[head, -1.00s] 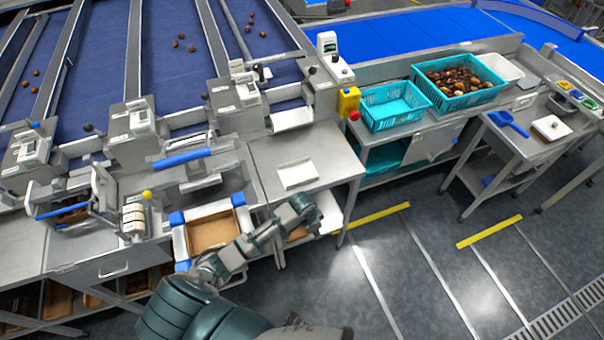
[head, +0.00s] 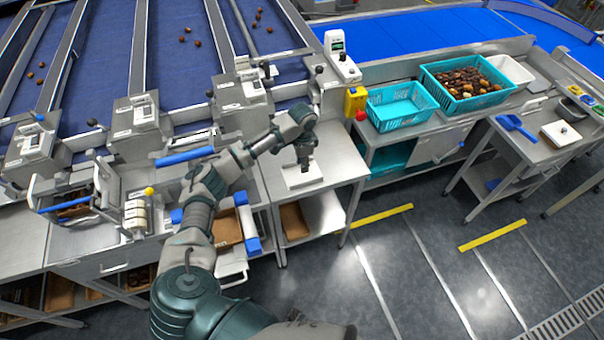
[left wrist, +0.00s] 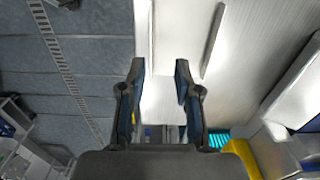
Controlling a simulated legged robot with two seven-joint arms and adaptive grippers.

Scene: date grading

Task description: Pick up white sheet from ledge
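A white sheet (head: 293,178) lies flat on the grey metal ledge (head: 340,165) of the side table, in the middle of the head view. It looks like a shallow rectangular piece with raised edges. My left gripper (head: 304,160) points down just above it and hides part of it. In the left wrist view my left gripper (left wrist: 160,70) is open, its two fingers apart with nothing between them. The pale surface of the sheet (left wrist: 180,40) shows beyond the fingertips. I cannot tell whether the fingers touch it. My right gripper is not in view.
Teal crates, one empty (head: 400,105) and one full of dates (head: 468,78), stand to the right. A yellow box with a red button (head: 355,103) is close to the ledge's back right. A blue-cornered frame (head: 245,222) is on the left. Open floor lies in front.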

